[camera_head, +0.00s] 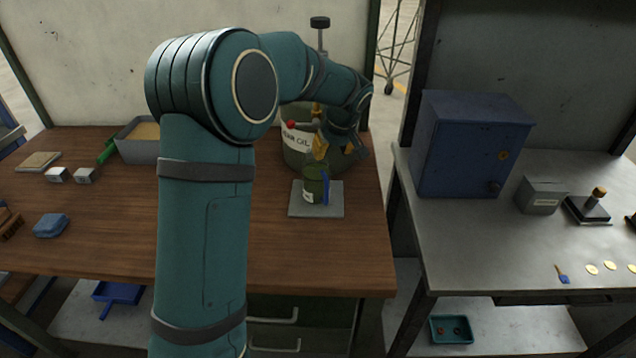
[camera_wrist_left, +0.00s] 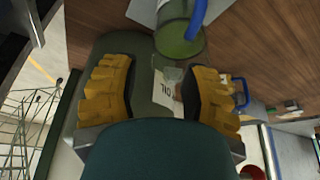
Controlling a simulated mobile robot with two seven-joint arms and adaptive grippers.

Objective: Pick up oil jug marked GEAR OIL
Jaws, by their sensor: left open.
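A small green jug (camera_head: 313,187) with a blue handle and a pale label too small to read stands upright on a grey plate (camera_head: 299,211) on the wooden bench. Behind it is a large green drum (camera_head: 297,160) whose label, partly covered, reads "...AR OIL". My left gripper (camera_head: 321,148) is above the jug and in front of the drum. In the left wrist view its yellow fingers (camera_wrist_left: 158,90) are spread with nothing held. The green jug (camera_wrist_left: 180,40) shows beyond the fingertips, and the drum (camera_wrist_left: 125,50) fills the space behind them. My right gripper is out of view.
On the wooden bench (camera_head: 110,225) are a grey tray (camera_head: 137,150), small white boxes (camera_head: 58,175) and a blue cloth-like block (camera_head: 51,225). A blue cabinet (camera_head: 465,145) stands on the right-hand metal table. My left arm hides the bench's middle.

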